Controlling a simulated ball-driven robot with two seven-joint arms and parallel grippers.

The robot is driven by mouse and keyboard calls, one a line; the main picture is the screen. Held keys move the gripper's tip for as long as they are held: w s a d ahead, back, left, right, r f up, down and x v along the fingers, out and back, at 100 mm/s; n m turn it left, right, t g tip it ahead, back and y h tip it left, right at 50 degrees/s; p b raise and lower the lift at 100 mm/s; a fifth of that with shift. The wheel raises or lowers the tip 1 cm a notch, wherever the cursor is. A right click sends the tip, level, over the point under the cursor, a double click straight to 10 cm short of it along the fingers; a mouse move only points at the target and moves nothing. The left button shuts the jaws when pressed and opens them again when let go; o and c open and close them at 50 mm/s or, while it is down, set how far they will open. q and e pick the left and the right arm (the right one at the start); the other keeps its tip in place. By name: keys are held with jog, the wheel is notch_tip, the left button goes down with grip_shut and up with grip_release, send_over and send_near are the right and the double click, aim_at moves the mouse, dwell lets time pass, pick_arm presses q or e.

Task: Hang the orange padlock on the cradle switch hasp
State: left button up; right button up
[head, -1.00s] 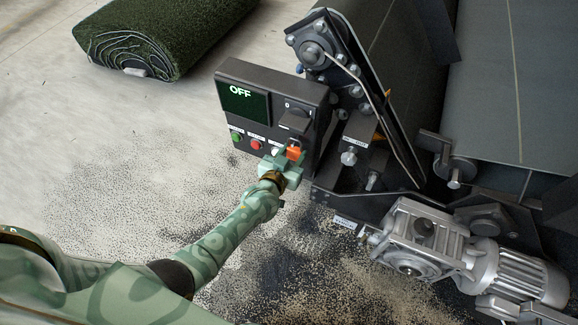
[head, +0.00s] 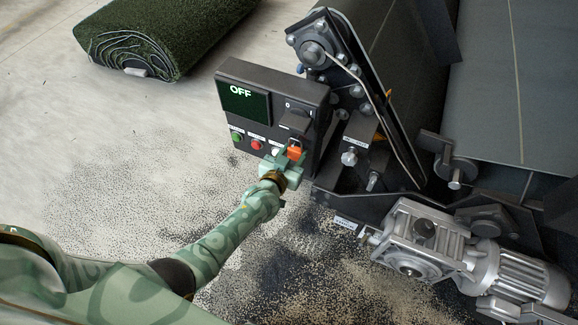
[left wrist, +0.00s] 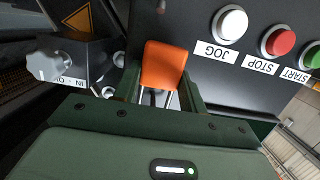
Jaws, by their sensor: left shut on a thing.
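The orange padlock (head: 294,153) is between the fingers of my left gripper (head: 286,163), just below the cradle switch (head: 294,122) on the dark control box. The left wrist view, which is upside down, shows the padlock's orange body (left wrist: 164,65) and its metal shackle legs between the two green fingers (left wrist: 160,88). My left gripper is shut on the padlock. In the head view the shackle is at the top, close under the switch. I cannot tell whether it passes through the hasp. My right gripper is out of view.
The control box (head: 268,75) has an OFF screen and a row of buttons, with the white JOG button (left wrist: 230,21) close to my gripper. The conveyor frame (head: 365,95) and a grey gear motor (head: 425,240) stand to the right. A turf roll (head: 150,40) lies at upper left.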

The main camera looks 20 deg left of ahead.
pick_arm(q)
jog(key=shift+f, duration=0.2)
jog(key=o, duration=1.1)
